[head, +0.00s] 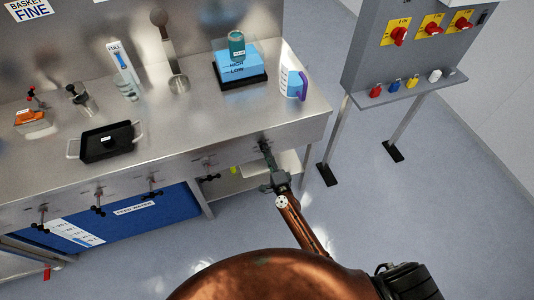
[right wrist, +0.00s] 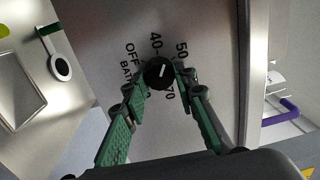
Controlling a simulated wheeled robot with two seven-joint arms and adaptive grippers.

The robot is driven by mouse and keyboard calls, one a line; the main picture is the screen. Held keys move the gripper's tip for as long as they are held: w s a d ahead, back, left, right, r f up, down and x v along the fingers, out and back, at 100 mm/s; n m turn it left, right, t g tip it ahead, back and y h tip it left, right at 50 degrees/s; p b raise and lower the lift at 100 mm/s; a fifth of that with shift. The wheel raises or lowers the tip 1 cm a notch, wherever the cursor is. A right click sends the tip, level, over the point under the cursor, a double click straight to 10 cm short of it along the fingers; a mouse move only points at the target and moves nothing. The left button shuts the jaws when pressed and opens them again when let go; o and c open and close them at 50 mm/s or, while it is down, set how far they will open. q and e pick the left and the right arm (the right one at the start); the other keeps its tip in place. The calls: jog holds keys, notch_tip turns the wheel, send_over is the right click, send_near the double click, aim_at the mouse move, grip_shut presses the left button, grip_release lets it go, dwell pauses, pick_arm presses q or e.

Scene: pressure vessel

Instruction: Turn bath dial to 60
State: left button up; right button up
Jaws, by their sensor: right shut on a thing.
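The bath dial (right wrist: 158,76) is a round black knob with a short white pointer mark on the steel front panel (right wrist: 120,25). Around it I read OFF, BATH, 40, 50 and 70 in the right wrist view; 60 is not readable, near a fingertip. The white mark slants toward the upper right, roughly the 50 side. My right gripper (right wrist: 159,80) has its two green fingers closed on either side of the dial. In the head view my right gripper (head: 265,150) reaches the bench front at its right end; the dial is mostly hidden there. My left gripper is not in view.
The steel bench (head: 200,130) carries a black tray (head: 107,142), a blue HIGH/LOW block (head: 240,66) and a white and purple mug (head: 293,83). Several black valve handles line its front. A grey panel with red switches (head: 398,36) stands right. Open floor lies between.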

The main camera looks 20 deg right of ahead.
jog(key=m, duration=0.7)
jog(key=m+h, duration=0.1)
jog(key=m, duration=0.6)
jog(key=shift+a+f+b, duration=0.15)
jog(key=shift+b, duration=0.15)
jog(key=shift+m, duration=0.4)
jog(key=o, duration=1.2)
jog(key=shift+c, duration=0.2)
jog(key=s, duration=1.2)
jog(key=shift+f, duration=0.15)
